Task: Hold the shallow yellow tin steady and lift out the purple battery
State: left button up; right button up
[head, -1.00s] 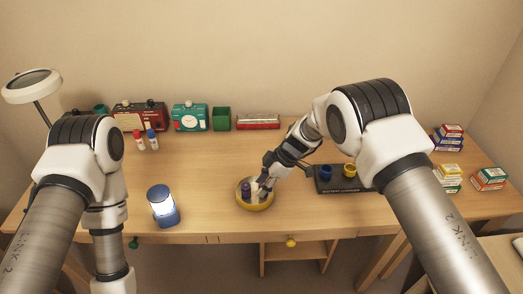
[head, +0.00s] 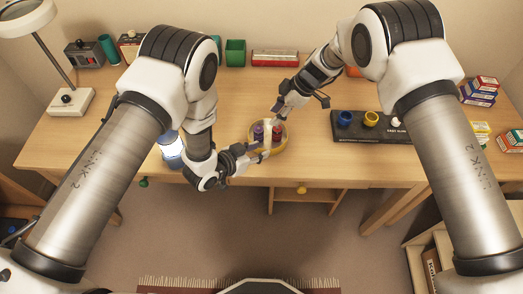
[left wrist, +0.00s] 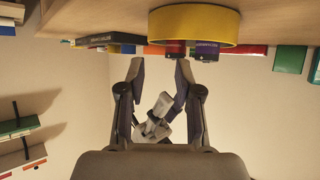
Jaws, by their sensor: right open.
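The shallow yellow tin (head: 284,147) sits near the desk's front edge; in the left wrist view, upside down, the tin (left wrist: 195,24) is at the top. The purple battery (head: 258,133) stands in its left part and also shows in the left wrist view (left wrist: 207,50). A reddish battery (head: 277,132) stands beside it. My left gripper (head: 259,152) is at the tin's front-left rim; its fingers (left wrist: 160,70) are apart with nothing between them, and I cannot tell whether they touch the rim. My right gripper (head: 273,118) is open at the tin's back, its tips partly hidden.
A black charger (head: 400,134) with blue and yellow cups is to the right. Boxes (head: 480,90) are stacked at far right. A green bin (head: 235,52) and red case (head: 275,57) line the back.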

aim_at(277, 146)
pick_arm(q)
jog(key=shift+s+d, duration=0.25)
jog(key=shift+d, duration=0.5)
jog(key=shift+w+d+f, duration=0.1)
jog(key=shift+w+d, duration=0.05)
jog(key=shift+d, duration=0.1)
jog(key=x, duration=0.7)
jog(key=shift+w, duration=0.1)
grip_shut()
jog(key=shift+a, duration=0.1)
